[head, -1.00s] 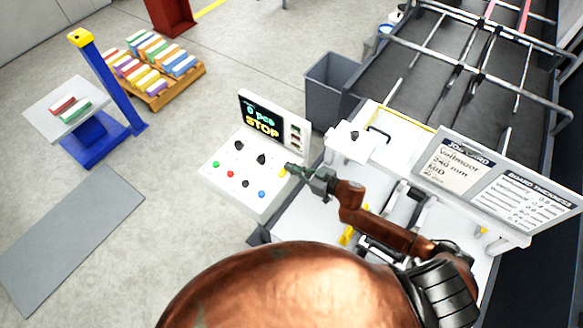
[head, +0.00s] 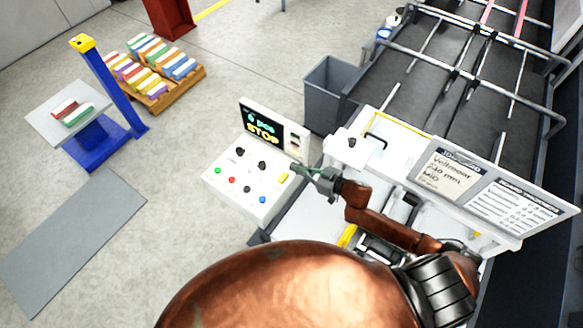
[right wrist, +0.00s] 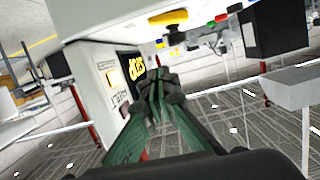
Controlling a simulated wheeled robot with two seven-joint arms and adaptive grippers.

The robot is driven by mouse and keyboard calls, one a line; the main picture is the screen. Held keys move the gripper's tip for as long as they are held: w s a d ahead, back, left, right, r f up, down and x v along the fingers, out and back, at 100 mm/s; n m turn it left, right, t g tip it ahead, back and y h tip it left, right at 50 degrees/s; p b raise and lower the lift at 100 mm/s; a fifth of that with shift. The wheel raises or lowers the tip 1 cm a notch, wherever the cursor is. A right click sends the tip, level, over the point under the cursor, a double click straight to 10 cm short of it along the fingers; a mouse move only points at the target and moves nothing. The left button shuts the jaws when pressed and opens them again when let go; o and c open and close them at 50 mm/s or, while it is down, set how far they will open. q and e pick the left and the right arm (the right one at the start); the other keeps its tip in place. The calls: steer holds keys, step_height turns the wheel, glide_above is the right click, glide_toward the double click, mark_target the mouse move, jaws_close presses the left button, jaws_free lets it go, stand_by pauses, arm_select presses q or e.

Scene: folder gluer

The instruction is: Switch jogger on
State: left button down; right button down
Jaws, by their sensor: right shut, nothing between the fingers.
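The white control panel (head: 225,192) has black knobs, green, red and blue buttons and a yellow switch piece (head: 283,177) near its right edge. Its display (head: 262,124) reads "6 pcs STOP". I cannot read which control is the jogger's. My right gripper (head: 294,169) is shut and empty, its tips just above and right of the yellow piece, seemingly apart from it. In the right wrist view the shut green fingers (right wrist: 158,90) point toward the display (right wrist: 135,67), with the panel face seen steeply. My left gripper is not in view.
Right of the panel is the machine's white deck, with a sign board (head: 490,190) and a conveyor with metal rails (head: 465,70). A grey bin (head: 328,95) stands behind the panel. A blue stand (head: 105,85) and a pallet of coloured stacks (head: 155,75) are at left.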

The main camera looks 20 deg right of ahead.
steer(key=b+v, duration=0.1)
steer(key=v, duration=0.7)
steer(key=shift+f, duration=0.25)
